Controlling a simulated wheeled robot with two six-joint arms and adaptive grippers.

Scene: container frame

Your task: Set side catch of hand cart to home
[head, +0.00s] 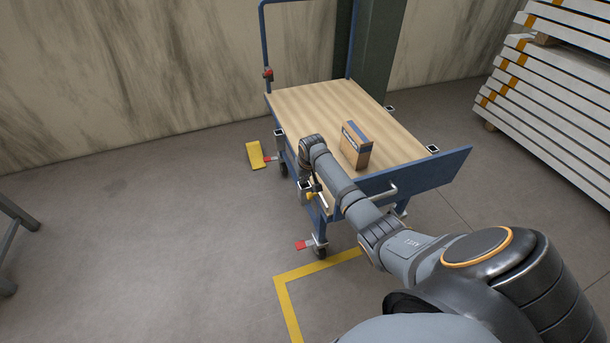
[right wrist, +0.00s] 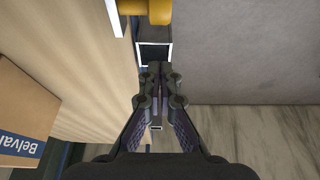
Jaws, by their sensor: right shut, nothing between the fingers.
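The hand cart (head: 300,105) has a wooden deck in a blue frame. A yellow-orange knob (head: 311,196), which looks like the side catch, sits at the deck's left side near the front corner. It also shows at the top of the right wrist view (right wrist: 150,11), beside a pale metal bar. My right gripper (head: 309,184) is at that side of the cart, partly hidden by its own arm. In the right wrist view its fingers (right wrist: 154,72) are shut and empty, just below a square, white-rimmed socket (right wrist: 154,53) and apart from the knob. My left gripper is not in view.
A cardboard box (head: 356,146) stands on the deck. A blue front panel (head: 430,170) with a grey handle closes the near end. Red pedals (head: 305,244) sit by the wheels. A yellow chock (head: 255,155) lies left of the cart.

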